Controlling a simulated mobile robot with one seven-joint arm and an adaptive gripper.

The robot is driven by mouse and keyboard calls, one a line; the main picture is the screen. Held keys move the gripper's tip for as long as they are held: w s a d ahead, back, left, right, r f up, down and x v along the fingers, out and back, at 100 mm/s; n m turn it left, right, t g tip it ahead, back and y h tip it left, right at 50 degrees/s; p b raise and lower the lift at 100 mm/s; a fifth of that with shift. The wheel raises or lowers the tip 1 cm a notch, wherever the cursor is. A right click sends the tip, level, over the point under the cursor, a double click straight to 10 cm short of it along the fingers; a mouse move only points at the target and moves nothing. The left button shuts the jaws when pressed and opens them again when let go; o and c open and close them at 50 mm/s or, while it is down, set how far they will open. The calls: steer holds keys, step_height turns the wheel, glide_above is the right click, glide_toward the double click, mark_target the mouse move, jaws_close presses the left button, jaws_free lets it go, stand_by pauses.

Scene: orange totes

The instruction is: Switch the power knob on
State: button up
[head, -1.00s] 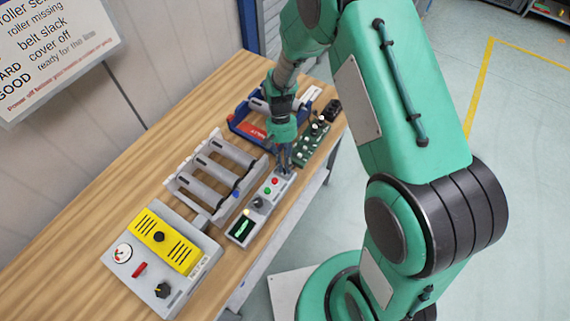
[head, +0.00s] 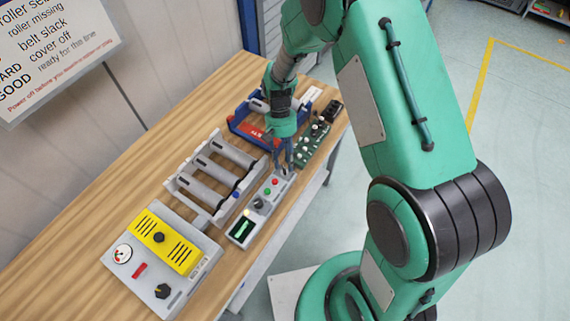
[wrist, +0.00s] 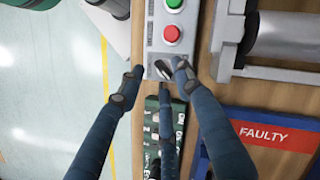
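A narrow grey control box (head: 245,229) lies along the right side of the workbench, with a small lit display, a dark knob (head: 258,203), a green button (head: 267,191) and a red button (head: 275,182). At its far end, a dark knob or switch (wrist: 162,69) shows in the wrist view beyond the red button (wrist: 172,34) and green button. My gripper (head: 284,166) is over that end, its blue-grey fingers pointing down. In the wrist view my gripper (wrist: 158,73) has its fingers spread around this knob. I see gaps beside it; contact is unclear. The knob's label is unreadable.
A roller frame (head: 208,178) stands left of the box. A blue tray marked FAULTY (head: 238,127) and a green circuit board (head: 309,143) lie close beyond my gripper. A grey panel with a yellow cover (head: 163,240) is at the front left. Bare wood is free along the left.

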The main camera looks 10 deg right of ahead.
steer(key=v, duration=0.9)
steer(key=shift+r, duration=0.35)
steer(key=shift+w+r, duration=0.1)
steer(key=shift+w, duration=0.05)
steer(key=s+d+r+t+b, duration=0.2)
steer(key=s+r, duration=0.2)
steer(key=r, duration=0.5)
steer(key=s+d+r+t+b, duration=0.1)
steer(key=s+d+r+t, duration=0.25)
steer(key=r, duration=0.65)
steer(key=s+d+r+t+b, duration=0.1)
steer(key=s+r+t+b, duration=0.1)
steer(key=s, duration=0.6)
steer(key=s+d+r+t+b, duration=0.1)
steer(key=s+r, duration=0.3)
steer(key=s, duration=0.5)
steer(key=shift+s+d+t+b, duration=0.3)
steer(key=shift+d+t+b, duration=0.1)
steer(key=shift+d+t, duration=0.4)
